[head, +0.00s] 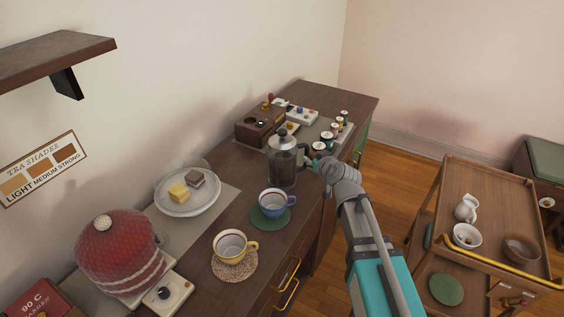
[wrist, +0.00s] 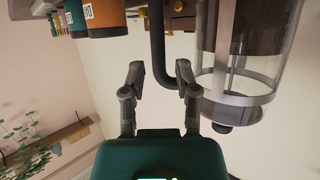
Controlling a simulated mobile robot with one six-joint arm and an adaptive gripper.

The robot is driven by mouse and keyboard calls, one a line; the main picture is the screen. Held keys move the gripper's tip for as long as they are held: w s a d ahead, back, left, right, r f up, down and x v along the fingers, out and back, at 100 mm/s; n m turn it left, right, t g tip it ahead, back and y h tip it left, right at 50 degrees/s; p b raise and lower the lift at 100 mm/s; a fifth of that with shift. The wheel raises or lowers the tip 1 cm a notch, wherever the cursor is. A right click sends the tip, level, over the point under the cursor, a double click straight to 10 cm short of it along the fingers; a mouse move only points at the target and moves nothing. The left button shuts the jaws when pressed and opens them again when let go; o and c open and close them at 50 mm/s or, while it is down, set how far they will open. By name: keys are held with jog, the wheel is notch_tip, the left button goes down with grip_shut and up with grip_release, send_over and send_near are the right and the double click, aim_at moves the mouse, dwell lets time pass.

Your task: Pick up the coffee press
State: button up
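The coffee press (head: 283,169), a glass cylinder with a metal band, a domed lid and a dark handle, stands upright on the dark sideboard (head: 323,97). My gripper (head: 312,162) is at its right side, by the handle. In the wrist view the press (wrist: 240,62) fills the upper right, with its dark contents behind the glass. There my gripper (wrist: 160,74) has its two fingers apart, with the curved handle between their tips. A gap shows on the left of the handle; the right fingertip is close to it. Contact cannot be told.
A blue cup (head: 274,203) stands in front of the press, and a yellow cup (head: 232,247) nearer. A plate (head: 208,203) holds two blocks. Behind are a wooden box (head: 257,127) and several small jars (head: 328,137). A trolley (head: 497,195) stands at right.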

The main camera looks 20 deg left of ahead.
aim_at(307, 155)
jog(key=shift+b+x, duration=0.85)
jog(key=shift+x, duration=1.7)
jog(key=shift+s, duration=0.1)
grip_shut()
